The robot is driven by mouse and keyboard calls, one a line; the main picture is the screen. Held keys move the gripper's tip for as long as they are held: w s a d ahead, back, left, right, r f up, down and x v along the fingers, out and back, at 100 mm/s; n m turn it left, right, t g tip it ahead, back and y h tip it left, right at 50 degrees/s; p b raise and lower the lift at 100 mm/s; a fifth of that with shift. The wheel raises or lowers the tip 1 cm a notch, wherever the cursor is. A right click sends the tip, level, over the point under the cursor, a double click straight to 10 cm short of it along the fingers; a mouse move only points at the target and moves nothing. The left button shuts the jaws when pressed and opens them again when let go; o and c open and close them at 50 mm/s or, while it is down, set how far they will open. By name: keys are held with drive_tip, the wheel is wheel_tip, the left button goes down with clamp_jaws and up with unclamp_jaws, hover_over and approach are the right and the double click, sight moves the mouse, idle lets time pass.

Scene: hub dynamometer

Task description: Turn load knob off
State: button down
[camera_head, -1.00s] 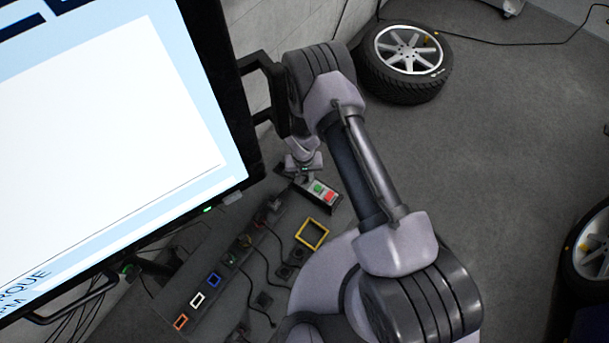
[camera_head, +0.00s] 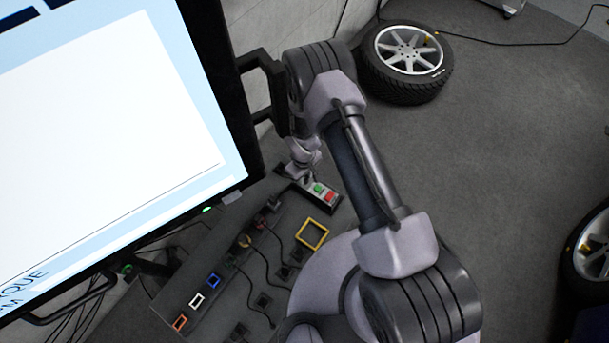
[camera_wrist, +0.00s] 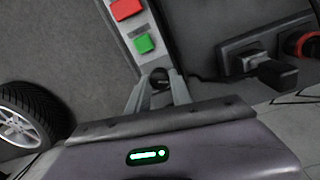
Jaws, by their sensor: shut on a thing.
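The load knob (camera_wrist: 159,76) is a small dark round knob at the end of a pale control panel, in the wrist view. My gripper (camera_wrist: 160,84) is shut on it, with one finger on each side. The control panel (camera_head: 320,190) carries a green button (camera_wrist: 144,43) and a red button (camera_wrist: 126,9). In the head view my gripper (camera_head: 296,173) is at the panel's upper left end, and the knob is hidden there. The knob's pointer or marking cannot be made out.
A large screen (camera_head: 110,130) fills the left. Below it a dark strip (camera_head: 215,270) has coloured frames, plugs and cables. A yellow square frame (camera_head: 312,234) is just below the panel. A wheel (camera_head: 408,60) lies on the floor at the top, another (camera_head: 592,250) at the right.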

idle(0.4)
drive_tip(key=c, duration=1.1)
unclamp_jaws()
drive_tip(key=shift+c, duration=0.2)
wheel_tip(320, 180, up, 18)
drive_tip(key=p, duration=0.6)
drive_tip(key=shift+s+a+f, duration=0.15)
drive_tip(key=shift+f, duration=0.1)
